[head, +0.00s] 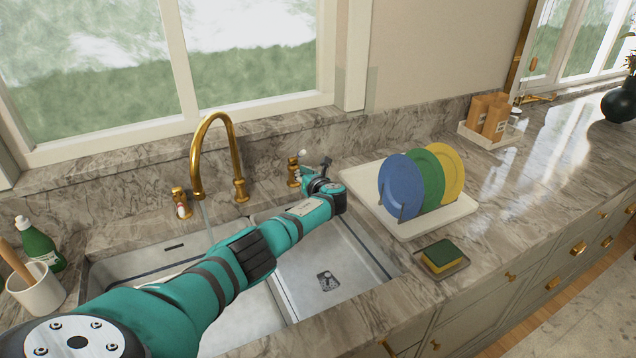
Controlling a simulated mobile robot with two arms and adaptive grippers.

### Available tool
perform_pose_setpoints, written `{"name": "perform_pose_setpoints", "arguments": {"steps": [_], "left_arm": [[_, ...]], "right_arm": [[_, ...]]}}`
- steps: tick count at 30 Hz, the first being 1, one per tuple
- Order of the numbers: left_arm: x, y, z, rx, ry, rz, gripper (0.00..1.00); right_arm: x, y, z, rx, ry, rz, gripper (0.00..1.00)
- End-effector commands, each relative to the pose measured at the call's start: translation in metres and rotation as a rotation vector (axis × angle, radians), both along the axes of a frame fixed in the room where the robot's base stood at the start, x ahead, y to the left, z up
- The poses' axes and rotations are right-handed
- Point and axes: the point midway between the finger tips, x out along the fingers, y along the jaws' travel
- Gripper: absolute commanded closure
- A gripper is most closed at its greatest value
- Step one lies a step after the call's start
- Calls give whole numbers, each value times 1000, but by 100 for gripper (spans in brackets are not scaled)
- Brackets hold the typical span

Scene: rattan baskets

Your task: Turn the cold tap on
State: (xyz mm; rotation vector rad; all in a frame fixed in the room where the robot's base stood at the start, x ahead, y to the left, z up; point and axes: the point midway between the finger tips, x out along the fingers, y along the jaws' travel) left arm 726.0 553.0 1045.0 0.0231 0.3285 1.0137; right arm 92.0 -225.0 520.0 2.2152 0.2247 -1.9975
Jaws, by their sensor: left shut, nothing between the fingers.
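A gold gooseneck faucet (219,130) stands behind the double sink. A thin pale stream, apparently water, shows below its spout. A gold tap with a small white and reddish handle (180,204) stands left of the spout. Another gold tap with white on its handle (294,172) stands to the right, beside my left gripper. My left arm crosses the sink from the lower left. My left gripper (326,164) is shut and empty, just right of the right tap; whether it touches the handle I cannot tell. Hot or cold markings are too small to read.
A white rack tray (425,222) with blue, green and yellow plates stands right of the sink. A sponge (441,254) lies in front of it. A green bottle (38,246) and a white cup (38,292) stand at the left. The window wall rises behind.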

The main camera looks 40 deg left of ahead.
Motion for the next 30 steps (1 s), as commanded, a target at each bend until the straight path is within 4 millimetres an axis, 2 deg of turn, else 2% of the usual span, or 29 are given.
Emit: {"name": "perform_pose_setpoints", "arguments": {"steps": [1,3,10,20,30], "left_arm": [[-4,2,-11,0,3,-1,100],[-6,-5,-1,-1,-2,-4,100],[-19,-27,9,-2,1,-5,100],[-40,-65,28,-3,2,-5,100],[-48,-77,36,-3,3,-3,100]], "right_arm": [[0,-1,-3,-1,1,0,60],[-2,-7,5,-9,4,2,60],[-6,-26,12,-33,10,6,60],[-7,4,11,4,12,0,60],[-7,-10,10,-13,12,4,60]]}}
